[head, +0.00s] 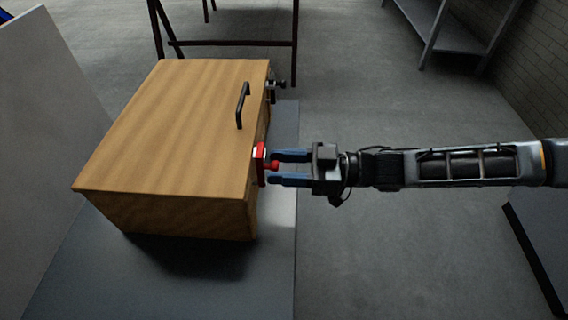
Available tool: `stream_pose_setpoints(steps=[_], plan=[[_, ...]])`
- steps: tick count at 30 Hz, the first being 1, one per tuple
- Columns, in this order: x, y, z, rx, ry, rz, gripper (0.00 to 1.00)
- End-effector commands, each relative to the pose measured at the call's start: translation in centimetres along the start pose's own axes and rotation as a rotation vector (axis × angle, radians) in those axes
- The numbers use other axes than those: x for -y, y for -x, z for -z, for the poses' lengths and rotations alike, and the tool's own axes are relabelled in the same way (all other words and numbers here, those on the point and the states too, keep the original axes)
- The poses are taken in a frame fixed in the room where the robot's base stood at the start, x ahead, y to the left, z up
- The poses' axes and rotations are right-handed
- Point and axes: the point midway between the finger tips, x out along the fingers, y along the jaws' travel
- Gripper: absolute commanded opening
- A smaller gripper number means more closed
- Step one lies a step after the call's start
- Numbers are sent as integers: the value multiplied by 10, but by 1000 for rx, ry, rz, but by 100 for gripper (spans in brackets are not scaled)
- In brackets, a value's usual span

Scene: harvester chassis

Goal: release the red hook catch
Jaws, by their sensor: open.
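The red hook catch (260,164) is mounted on the right side of a wooden box (170,125), near the lid's edge. A small red knob sticks out from it to the right. My gripper (273,168) comes in from the right with its two blue fingers open. The fingertips are one above and one below the red knob in the picture. I cannot tell whether either finger touches it. The wooden lid lies flat on the box and appears shut.
A black handle (242,105) stands up from the lid. A dark latch-like part (275,90) sits farther back on the same side. The box rests on a grey surface (275,270). A white panel (45,130) stands at left.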

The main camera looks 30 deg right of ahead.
Motion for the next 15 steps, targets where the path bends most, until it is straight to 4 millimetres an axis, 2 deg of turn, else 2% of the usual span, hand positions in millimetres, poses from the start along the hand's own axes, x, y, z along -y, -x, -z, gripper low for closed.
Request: stream_pose_setpoints(steps=[2, 15], plan=[[0, 0, 0, 0, 0, 0, 47], [0, 0, 0, 0, 0, 0, 5]])
